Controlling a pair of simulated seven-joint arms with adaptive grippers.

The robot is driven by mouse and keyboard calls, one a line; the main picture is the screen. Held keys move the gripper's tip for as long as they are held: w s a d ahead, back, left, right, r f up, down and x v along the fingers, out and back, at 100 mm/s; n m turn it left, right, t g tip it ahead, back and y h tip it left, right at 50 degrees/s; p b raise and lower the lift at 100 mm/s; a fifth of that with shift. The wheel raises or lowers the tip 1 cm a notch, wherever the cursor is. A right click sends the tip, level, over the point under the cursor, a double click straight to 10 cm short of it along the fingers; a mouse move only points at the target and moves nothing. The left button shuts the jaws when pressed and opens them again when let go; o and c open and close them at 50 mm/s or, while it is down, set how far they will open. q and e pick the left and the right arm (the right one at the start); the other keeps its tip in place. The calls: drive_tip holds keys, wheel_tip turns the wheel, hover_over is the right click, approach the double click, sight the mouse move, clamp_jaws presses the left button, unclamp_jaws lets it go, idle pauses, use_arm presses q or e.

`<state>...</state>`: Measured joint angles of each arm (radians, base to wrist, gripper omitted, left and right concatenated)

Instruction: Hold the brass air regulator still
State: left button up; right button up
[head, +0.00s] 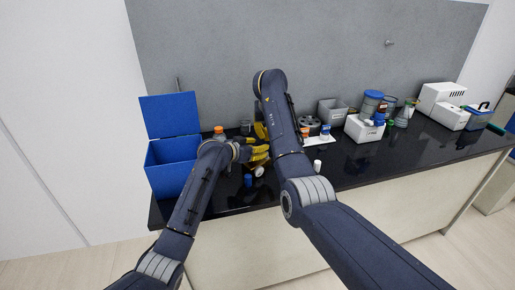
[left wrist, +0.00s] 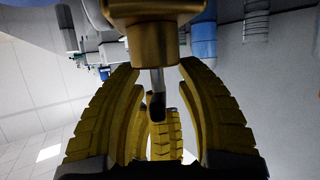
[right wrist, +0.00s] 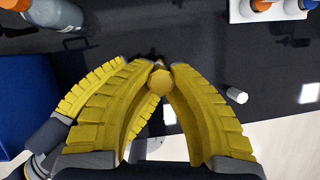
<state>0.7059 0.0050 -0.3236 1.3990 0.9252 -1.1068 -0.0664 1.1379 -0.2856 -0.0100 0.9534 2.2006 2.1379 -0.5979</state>
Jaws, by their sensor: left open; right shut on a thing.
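The brass air regulator (left wrist: 153,42) shows in the left wrist view as a brass body with a silver stem and dark tip pointing down. In the right wrist view its hexagonal brass end (right wrist: 158,83) sits between the yellow fingertips of my right gripper (right wrist: 160,68), which is shut on it. My left gripper (left wrist: 158,66) is open, its yellow fingers spread on both sides of the stem, below the brass body in the picture. In the head view the yellow fingers of both grippers crowd together above the bench, and I cannot make out the regulator there.
A blue box (head: 170,178) with its lid up stands left on the black bench. An orange-capped bottle (head: 219,132) is beside it. Trays, jars and white equipment (head: 440,96) fill the back right.

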use_arm(q)
drive_tip(key=shift+c, duration=0.2)
clamp_jaws()
drive_tip(key=c, duration=0.7)
unclamp_jaws()
drive_tip(key=o, duration=0.5)
drive_tip(key=shift+o, duration=0.2)
clamp_jaws()
idle(0.4)
